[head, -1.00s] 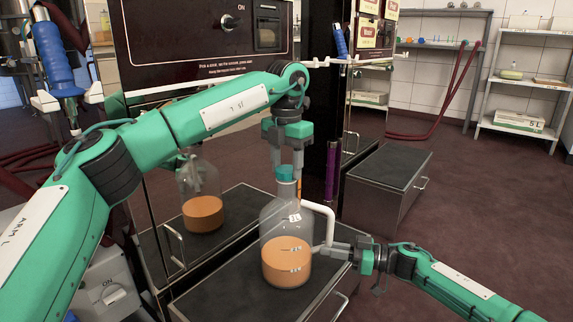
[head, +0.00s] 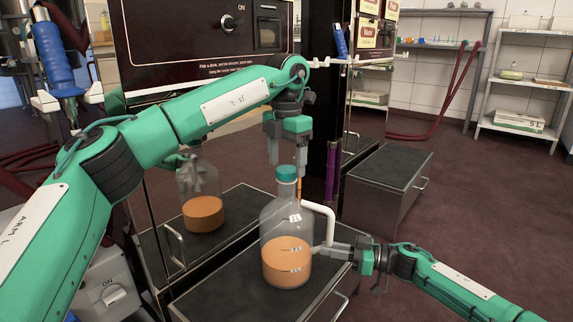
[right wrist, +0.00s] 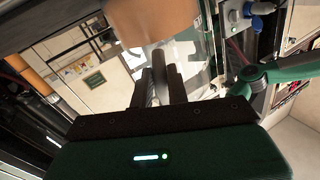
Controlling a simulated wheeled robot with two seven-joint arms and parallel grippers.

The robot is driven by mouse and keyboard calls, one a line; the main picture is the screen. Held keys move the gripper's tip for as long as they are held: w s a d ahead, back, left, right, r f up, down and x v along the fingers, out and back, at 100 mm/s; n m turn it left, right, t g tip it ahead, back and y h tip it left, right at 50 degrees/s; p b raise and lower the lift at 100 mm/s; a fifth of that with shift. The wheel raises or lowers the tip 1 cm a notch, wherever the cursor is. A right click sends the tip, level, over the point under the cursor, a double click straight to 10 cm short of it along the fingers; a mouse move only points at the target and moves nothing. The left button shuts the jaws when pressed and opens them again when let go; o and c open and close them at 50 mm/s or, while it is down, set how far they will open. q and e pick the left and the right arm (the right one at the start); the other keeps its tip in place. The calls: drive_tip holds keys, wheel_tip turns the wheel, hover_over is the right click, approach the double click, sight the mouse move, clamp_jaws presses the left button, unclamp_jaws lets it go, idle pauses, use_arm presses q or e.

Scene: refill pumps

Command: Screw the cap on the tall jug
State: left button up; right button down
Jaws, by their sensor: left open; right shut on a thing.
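The tall jug (head: 287,225) is clear, with an orange liquid in its lower half and a white handle (head: 324,217) on its right side. It stands upright on a dark platform. A teal cap (head: 287,173) sits on its neck. My left gripper (head: 287,160) is open just above the cap, pointing down, with its fingers at about the cap's top. My right gripper (head: 333,249) is shut on the lower part of the handle. In the right wrist view, the fingers (right wrist: 160,80) reach toward the jug's orange lower part (right wrist: 150,20); the exact contact is hard to see.
The dark platform (head: 215,290) has a metal front with a handle. The shiny panel behind mirrors the jug and my arm. A black machine (head: 210,40) with a knob stands behind. A grey cabinet (head: 388,185) stands to the right, and the floor beyond is free.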

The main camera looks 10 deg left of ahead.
use_arm(q)
wheel_tip(320, 180, up, 11)
drive_tip(key=shift+f, duration=0.2)
use_arm(e)
drive_tip(key=c, duration=1.3)
unclamp_jaws()
use_arm(q)
wheel_tip(320, 180, up, 7)
drive_tip(key=p, duration=0.7)
drive_tip(key=shift+r, duration=0.2)
use_arm(e)
drive_tip(key=d, duration=1.3)
drive_tip(key=shift+s+d, duration=0.35)
drive_tip(key=shift+d, duration=0.05)
